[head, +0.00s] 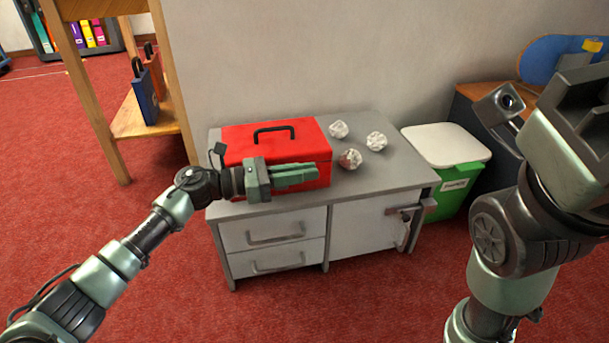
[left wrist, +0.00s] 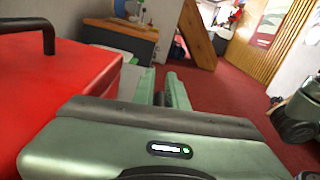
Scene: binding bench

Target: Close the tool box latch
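The red tool box (head: 290,143) sits with its lid down on the left of the grey cabinet top, its dark handle (head: 274,130) upright on the lid. Its red side and handle also show at the left of the left wrist view (left wrist: 60,85). I cannot make out the latch; my left gripper covers part of the box front. My left gripper (head: 308,176) lies across that front, pointing right. A narrow gap shows between its empty fingers in the left wrist view (left wrist: 160,90). My right arm is at the right edge, and its fingers cannot be made out.
Several crumpled paper balls (head: 349,158) lie right of the box on the grey cabinet (head: 400,178). A green bin with a white lid (head: 462,180) stands right of the cabinet. A wooden shelf (head: 128,120) stands at the left. Red carpet lies in front.

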